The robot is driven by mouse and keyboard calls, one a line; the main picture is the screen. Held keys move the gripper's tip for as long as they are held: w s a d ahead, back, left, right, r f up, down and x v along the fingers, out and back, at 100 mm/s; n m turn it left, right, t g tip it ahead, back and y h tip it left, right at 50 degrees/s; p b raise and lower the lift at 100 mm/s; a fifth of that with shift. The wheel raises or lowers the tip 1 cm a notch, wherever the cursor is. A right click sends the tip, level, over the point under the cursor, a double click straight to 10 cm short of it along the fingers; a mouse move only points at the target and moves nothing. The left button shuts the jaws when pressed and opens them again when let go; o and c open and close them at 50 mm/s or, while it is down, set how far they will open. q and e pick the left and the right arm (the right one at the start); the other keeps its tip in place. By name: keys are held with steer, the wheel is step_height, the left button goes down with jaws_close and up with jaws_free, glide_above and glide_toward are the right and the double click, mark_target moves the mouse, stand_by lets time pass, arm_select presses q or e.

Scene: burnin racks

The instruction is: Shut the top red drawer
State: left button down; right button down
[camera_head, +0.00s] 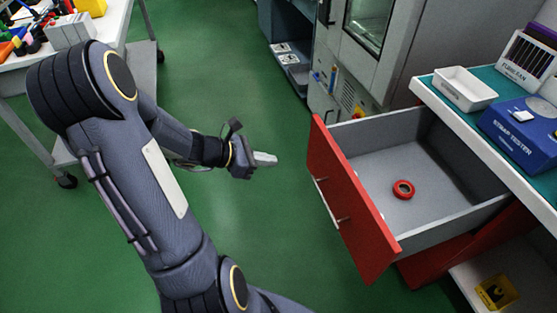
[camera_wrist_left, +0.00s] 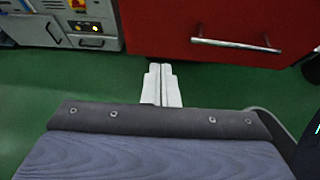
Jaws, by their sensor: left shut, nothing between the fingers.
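The top red drawer (camera_head: 345,200) stands pulled out from under the workbench on the right in the head view. Its grey inside is open to view and holds a red ring-shaped roll (camera_head: 403,189). A metal bar handle runs along its red front. My left gripper (camera_head: 268,159) is shut and empty, to the left of the drawer front and apart from it. In the left wrist view, the shut fingers (camera_wrist_left: 162,84) point toward the lower edge of the red front (camera_wrist_left: 225,28), with the handle (camera_wrist_left: 236,46) up and to the right. My right gripper is not in view.
The workbench (camera_head: 463,122) above the drawer carries a white tray (camera_head: 466,88) and a blue tester box (camera_head: 520,133). A yellow bin (camera_head: 495,292) sits on a low shelf. Grey cabinets stand behind. Green floor (camera_head: 235,90) is clear around my left gripper.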

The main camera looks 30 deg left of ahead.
mark_target(318, 162)
arm_select(q)
steer(key=x, duration=0.3)
steer(key=b+x, duration=0.1)
steer(key=x, duration=0.3)
steer(key=r+b+x, duration=0.1)
steer(key=x, duration=0.3)
steer(key=shift+w+d, duration=0.25)
steer(key=shift+d, duration=0.05)
steer(key=shift+w+d+r, duration=0.1)
steer(key=shift+w+d, duration=0.35)
steer(key=shift+w, duration=0.15)
